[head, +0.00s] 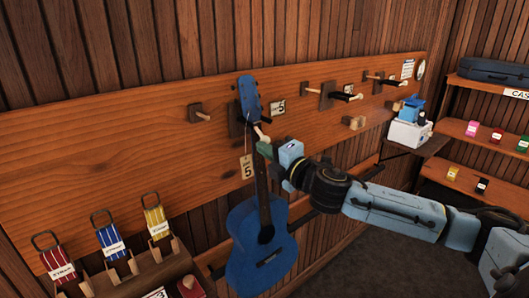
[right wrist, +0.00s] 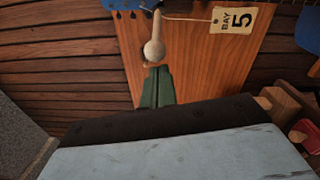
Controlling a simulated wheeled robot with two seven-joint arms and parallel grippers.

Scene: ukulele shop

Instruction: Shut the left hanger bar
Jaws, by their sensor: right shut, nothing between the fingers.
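A blue ukulele (head: 262,235) hangs upright at the leftmost hanger (head: 235,121), its headstock (head: 250,98) in front of the hanger's dark block and hiding part of it. A pale peg with a round end (head: 262,133) sticks out beside the neck; a pale round-ended peg also shows in the right wrist view (right wrist: 154,48). I cannot tell whether it is the bar itself. My right gripper (head: 262,146), with green fingers, is shut and empty at the neck's right side. In the right wrist view its fingertips (right wrist: 157,72) sit just below the peg's round end; contact is unclear. My left gripper is out of view.
A tag marked 5 (head: 247,167) dangles by the neck. Two more hangers with black bars (head: 345,96) (head: 393,83) line the wooden board to the right, and a bare peg (head: 200,114) is at left. Coloured items (head: 112,240) stand at lower left.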

